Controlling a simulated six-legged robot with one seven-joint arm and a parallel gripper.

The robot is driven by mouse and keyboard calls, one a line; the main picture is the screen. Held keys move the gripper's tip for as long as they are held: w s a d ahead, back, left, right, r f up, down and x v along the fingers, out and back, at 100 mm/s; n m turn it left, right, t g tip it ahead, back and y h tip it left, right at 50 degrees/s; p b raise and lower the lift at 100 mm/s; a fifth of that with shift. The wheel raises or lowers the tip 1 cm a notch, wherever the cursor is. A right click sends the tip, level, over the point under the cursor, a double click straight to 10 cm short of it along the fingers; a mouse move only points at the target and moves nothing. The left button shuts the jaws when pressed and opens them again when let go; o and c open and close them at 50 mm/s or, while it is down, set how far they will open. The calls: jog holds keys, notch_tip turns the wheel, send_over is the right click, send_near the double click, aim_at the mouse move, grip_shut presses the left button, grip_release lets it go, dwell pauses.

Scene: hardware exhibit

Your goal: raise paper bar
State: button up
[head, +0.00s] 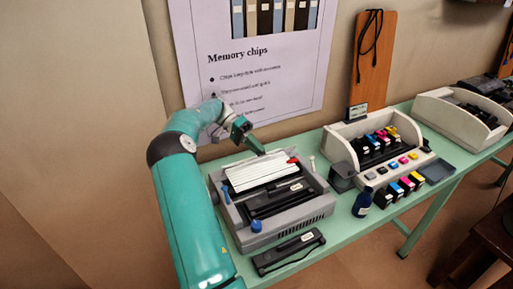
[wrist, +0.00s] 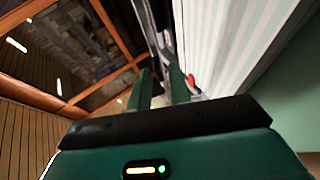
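A grey dot-matrix printer (head: 310,208) stands on the green table, with a white ribbed panel or paper stack (head: 258,173) at its back. A small red tab (head: 293,160) sits at the panel's right end. I cannot clearly pick out the paper bar; a thin light edge runs along the panel's top. My gripper (head: 260,150) is just above the panel's back edge, towards the red tab. In the wrist view its two green fingers (wrist: 161,88) stand apart with a gap between them. The white ribbed panel (wrist: 225,40) and red tab (wrist: 193,83) lie right of the fingers. Contact cannot be told.
A blue knob (head: 256,226) is on the printer's front left. A black ribbon cartridge (head: 288,252) lies in front. An inkjet printer (head: 345,150) with coloured cartridges and a dark bottle (head: 362,203) stand to the right. A poster (head: 250,75) hangs on the wall close behind.

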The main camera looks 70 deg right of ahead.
jog(key=shift+o, duration=0.6)
notch_tip(320, 180, up, 3)
jog(key=shift+r, duration=0.1)
jog(key=o, duration=0.5)
jog(key=a+r, duration=0.2)
jog(key=r, duration=0.1)
jog(key=shift+s, duration=0.35)
jog(key=a+r, duration=0.1)
jog(key=s+a+r, duration=0.1)
jog(key=shift+a+r, duration=0.3)
jog(key=shift+r, duration=0.05)
jog(key=c, duration=0.5)
jog(key=s+a+r, duration=0.3)
jog(key=a+r, duration=0.1)
jog(key=a, duration=0.4)
jog(key=shift+a, duration=0.35)
jog(key=shift+w, duration=0.1)
